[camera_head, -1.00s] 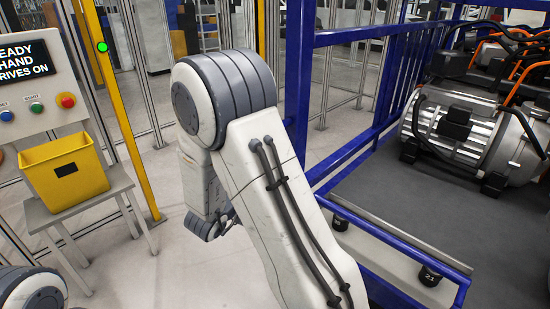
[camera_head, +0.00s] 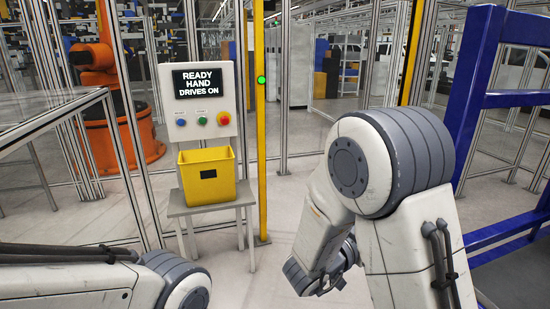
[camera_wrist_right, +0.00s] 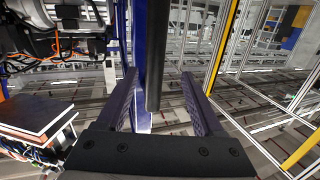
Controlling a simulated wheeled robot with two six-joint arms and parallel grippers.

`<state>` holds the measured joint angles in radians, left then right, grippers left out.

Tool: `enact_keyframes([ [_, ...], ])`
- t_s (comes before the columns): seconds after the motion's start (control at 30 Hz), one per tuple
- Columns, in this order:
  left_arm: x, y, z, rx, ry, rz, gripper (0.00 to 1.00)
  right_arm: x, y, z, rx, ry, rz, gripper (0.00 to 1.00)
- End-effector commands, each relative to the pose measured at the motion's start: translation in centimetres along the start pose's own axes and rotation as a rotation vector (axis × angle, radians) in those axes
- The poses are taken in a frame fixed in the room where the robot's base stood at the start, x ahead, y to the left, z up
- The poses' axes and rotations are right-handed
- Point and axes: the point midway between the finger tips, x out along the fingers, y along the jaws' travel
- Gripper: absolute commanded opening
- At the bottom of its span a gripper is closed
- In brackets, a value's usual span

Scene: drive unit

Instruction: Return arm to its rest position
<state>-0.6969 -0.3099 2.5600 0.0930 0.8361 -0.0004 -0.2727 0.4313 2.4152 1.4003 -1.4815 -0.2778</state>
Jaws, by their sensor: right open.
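My right arm (camera_head: 395,165) comes in from the lower right in the head view. It bends at a grey-banded elbow and its forearm folds down behind, toward the floor. Its fingertips are hidden there. In the right wrist view my right gripper (camera_wrist_right: 163,95) is open, its two dark fingers apart. A dark upright bar and a blue post (camera_wrist_right: 142,115) show between and beyond the fingers; I cannot tell how far off they are. Nothing is visibly held. My left arm (camera_head: 90,283) lies low at the left edge of the head view; its gripper is out of view.
A blue frame (camera_head: 480,90) is at the right. Fencing and an orange robot (camera_head: 105,130) are behind.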

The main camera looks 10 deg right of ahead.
Motion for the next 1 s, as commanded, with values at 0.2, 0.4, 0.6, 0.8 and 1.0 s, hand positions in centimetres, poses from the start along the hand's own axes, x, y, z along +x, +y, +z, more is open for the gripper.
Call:
enact_keyframes([
  [0.2,0.0,0.0,0.0,0.0,0.0,0.0,0.5,-5.4,-8.4,2.6,0.071,-0.298,-0.413,0.69],
  [0.4,0.0,0.0,0.0,0.0,0.0,0.0,0.5,-17.9,-13.6,4.9,-0.039,-0.653,-0.9,0.69],
  [0.6,0.0,0.0,0.0,0.0,0.0,0.0,0.5,-30.1,-9.5,6.5,-0.368,-0.935,-1.274,0.69],
  [0.8,0.0,0.0,0.0,0.0,0.0,0.0,0.5,-35.5,0.5,7.6,-0.847,-1.094,-1.438,0.69],
  [1.0,0.0,0.0,0.0,0.0,0.0,0.0,0.5,-34.6,7.8,7.5,-1.199,-1.125,-1.413,0.69],
])
